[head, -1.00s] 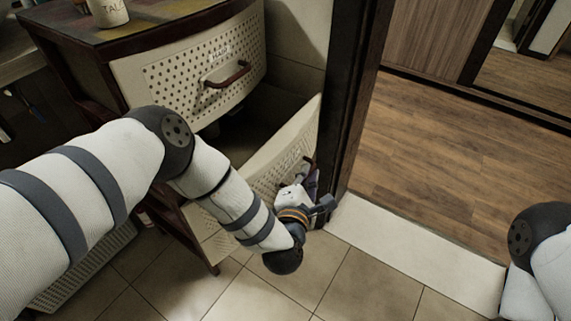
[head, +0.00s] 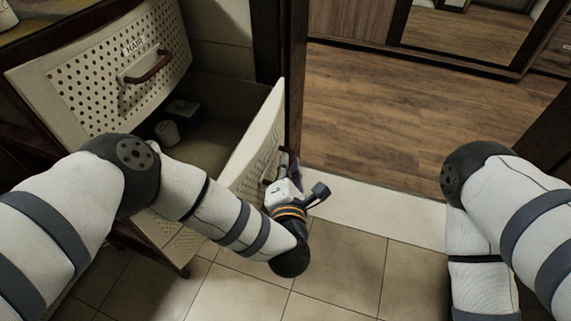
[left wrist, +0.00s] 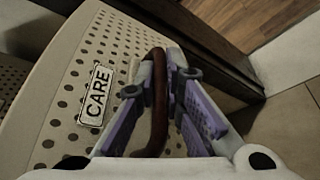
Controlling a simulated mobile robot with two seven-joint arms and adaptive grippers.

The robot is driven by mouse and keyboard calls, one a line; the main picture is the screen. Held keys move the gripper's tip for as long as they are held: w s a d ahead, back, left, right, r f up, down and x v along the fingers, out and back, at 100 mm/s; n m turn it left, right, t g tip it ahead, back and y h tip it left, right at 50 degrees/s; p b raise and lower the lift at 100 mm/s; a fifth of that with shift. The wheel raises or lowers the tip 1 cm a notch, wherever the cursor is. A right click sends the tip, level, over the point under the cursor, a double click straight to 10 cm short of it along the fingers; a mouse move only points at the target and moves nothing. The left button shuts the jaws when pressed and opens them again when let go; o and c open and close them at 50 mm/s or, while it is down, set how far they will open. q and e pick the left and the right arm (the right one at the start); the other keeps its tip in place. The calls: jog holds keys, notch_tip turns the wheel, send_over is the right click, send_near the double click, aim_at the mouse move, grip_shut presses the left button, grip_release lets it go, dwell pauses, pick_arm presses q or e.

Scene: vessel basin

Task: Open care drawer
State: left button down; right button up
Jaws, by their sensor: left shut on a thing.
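The care drawer (head: 253,146) stands pulled well out of the cabinet, its cream perforated front angled toward the doorway. In the left wrist view its front (left wrist: 75,75) carries a label reading CARE (left wrist: 96,95). My left gripper (head: 288,174) is at the drawer's outer face. In the left wrist view the gripper (left wrist: 158,95) is shut on the brown curved handle (left wrist: 160,80), with a purple-padded finger on each side. My right gripper is not in view.
The upper drawer labelled HAIR (head: 120,75) is shut, above the care drawer. A dark door frame (head: 292,70) stands close behind the care drawer's far end. Tiled floor (head: 340,270) is clear in front, with wooden floor (head: 390,120) beyond the threshold.

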pick_arm(q)
jog(key=c, duration=1.7)
grip_release()
jog(key=shift+s, duration=0.1)
jog(key=v, duration=1.2)
